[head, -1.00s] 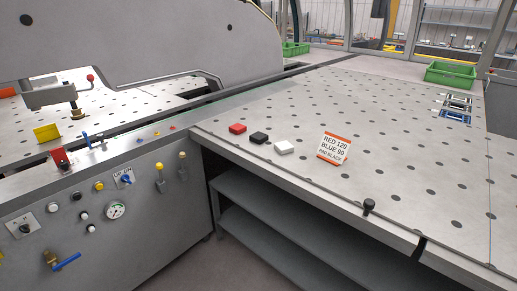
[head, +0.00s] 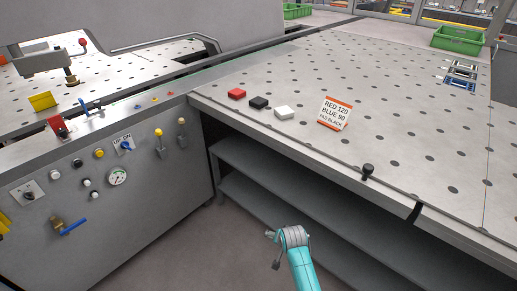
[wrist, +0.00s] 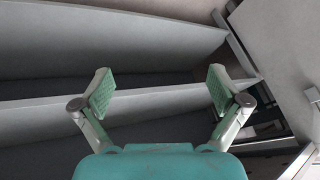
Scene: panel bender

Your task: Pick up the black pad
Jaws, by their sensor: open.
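The black pad (head: 258,102) is a small flat block on the perforated metal table (head: 310,75), near its front left edge. It lies between a red pad (head: 237,93) on its left and a white pad (head: 284,113) on its right, apart from both. My gripper (head: 271,235) shows in the head view in front of the table, below and away from the pads. In the wrist view my gripper (wrist: 160,90) has its two fingers wide apart with nothing between them. The black pad is not in the wrist view.
A sign (head: 335,113) reading RED 120, BLUE 90, PAD BLACK stands right of the pads. A black knob (head: 367,170) sits at the table's front edge. Shelves (head: 290,190) lie under the table. A control panel (head: 105,165) is at left. A green crate (head: 458,40) stands far back.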

